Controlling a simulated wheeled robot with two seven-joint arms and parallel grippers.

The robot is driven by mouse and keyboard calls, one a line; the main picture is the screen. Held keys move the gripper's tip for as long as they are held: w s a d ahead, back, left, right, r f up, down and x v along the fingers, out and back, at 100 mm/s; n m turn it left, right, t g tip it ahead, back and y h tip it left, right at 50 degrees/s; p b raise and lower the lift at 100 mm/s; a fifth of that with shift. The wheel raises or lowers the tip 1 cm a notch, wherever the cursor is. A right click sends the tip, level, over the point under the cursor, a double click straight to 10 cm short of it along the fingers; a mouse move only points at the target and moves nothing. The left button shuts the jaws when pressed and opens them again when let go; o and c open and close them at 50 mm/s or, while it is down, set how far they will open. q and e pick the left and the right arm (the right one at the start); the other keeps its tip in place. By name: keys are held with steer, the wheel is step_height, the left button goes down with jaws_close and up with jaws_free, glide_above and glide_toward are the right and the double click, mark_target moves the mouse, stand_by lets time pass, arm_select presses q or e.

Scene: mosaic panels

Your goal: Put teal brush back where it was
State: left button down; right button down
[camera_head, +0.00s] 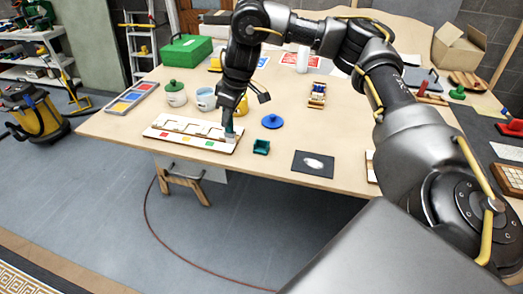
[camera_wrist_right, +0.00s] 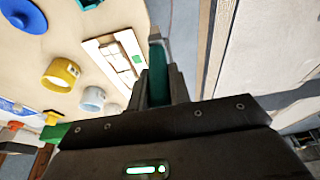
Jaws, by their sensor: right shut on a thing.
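My right gripper (camera_head: 234,103) is shut on the teal brush (camera_head: 229,126) and holds it roughly upright with its pale end down. In the head view the brush's lower end overlaps the right end of a pale wooden rack (camera_head: 170,137) with several cut-outs and coloured squares; I cannot tell whether they touch. In the right wrist view the brush (camera_wrist_right: 158,60) stands between the two dark fingers of the gripper (camera_wrist_right: 160,88), and the rack (camera_wrist_right: 97,48) lies beside it. My left gripper is not in view.
A teal open holder (camera_head: 261,148) and a blue knobbed lid (camera_head: 272,121) lie right of the rack. Bare tabletop surrounds the holder.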

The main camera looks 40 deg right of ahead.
steer(key=w+d+f, duration=0.1)
steer(key=d+f, duration=0.8)
steer(key=d, duration=0.4)
steer(key=shift+w+d, duration=0.15)
steer(key=shift+w, duration=0.25)
steer(key=f, duration=0.4)
steer(key=shift+d+p, duration=0.3)
steer(key=shift+f, duration=0.2)
steer(key=c, duration=1.3)
jaws_free()
